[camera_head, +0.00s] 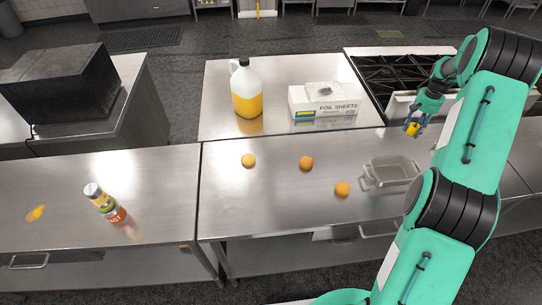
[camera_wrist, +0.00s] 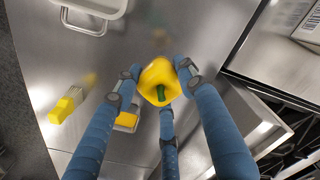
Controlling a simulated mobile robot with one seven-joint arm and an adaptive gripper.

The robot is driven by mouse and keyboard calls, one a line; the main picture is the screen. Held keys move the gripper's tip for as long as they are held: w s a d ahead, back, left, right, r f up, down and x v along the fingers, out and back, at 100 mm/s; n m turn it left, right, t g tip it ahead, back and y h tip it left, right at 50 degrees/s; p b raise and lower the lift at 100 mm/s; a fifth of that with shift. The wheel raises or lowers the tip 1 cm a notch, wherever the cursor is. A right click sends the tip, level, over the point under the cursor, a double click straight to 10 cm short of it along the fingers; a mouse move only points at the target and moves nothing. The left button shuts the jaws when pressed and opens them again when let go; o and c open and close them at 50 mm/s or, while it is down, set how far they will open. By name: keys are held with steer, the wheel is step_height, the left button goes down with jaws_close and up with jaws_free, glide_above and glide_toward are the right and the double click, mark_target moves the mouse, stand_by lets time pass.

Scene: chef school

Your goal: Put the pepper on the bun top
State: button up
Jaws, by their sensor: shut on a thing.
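A yellow pepper (camera_head: 412,130) with a green stem is held in my gripper (camera_head: 415,122) at the right, near the front of the stove. In the wrist view the pepper (camera_wrist: 158,80) sits between the blue fingers of my gripper (camera_wrist: 155,85), which are shut around it. It appears to be above the metal counter. Three small round orange-brown things, (camera_head: 248,160), (camera_head: 306,163) and (camera_head: 342,189), lie on the middle counter to its left. I cannot tell whether one of them is the bun top.
A handled dish (camera_head: 392,172) stands on the counter below my gripper. A foil box (camera_head: 325,104) and a yellow jug (camera_head: 246,92) stand behind. The wrist view shows a yellow brush-like thing (camera_wrist: 64,107) and a yellow block (camera_wrist: 126,121).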

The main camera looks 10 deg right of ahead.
steer(key=w+a+n, duration=0.2)
steer(key=a, duration=0.8)
steer(key=w+a+n, duration=0.1)
steer(key=w+a, duration=0.1)
steer(key=a, duration=0.9)
steer(key=shift+n+b, duration=0.35)
steer(key=shift+n, duration=0.05)
steer(key=a+n, duration=0.1)
steer(key=a, duration=0.4)
steer(key=a+n, duration=0.1)
steer(key=a, duration=0.5)
steer(key=s+a+n, duration=0.1)
steer(key=a, duration=0.4)
steer(key=shift+a+b, duration=0.3)
steer(key=shift+b, duration=0.05)
steer(key=s+a+n, duration=0.2)
steer(key=s+a, duration=0.3)
steer(key=a, duration=0.5)
steer(key=s+a+f+n+b, duration=0.1)
steer(key=s+a+n, duration=0.2)
steer(key=s+a, duration=0.3)
steer(key=s+a+n, duration=0.3)
steer(key=s+a, duration=0.3)
steer(key=a, duration=0.9)
steer(key=shift+s+f, duration=0.2)
steer(key=shift+f, duration=0.15)
steer(key=shift+w, duration=0.15)
glide_above(248, 157)
steer(key=shift+w+f, duration=0.15)
steer(key=shift+f, duration=0.6)
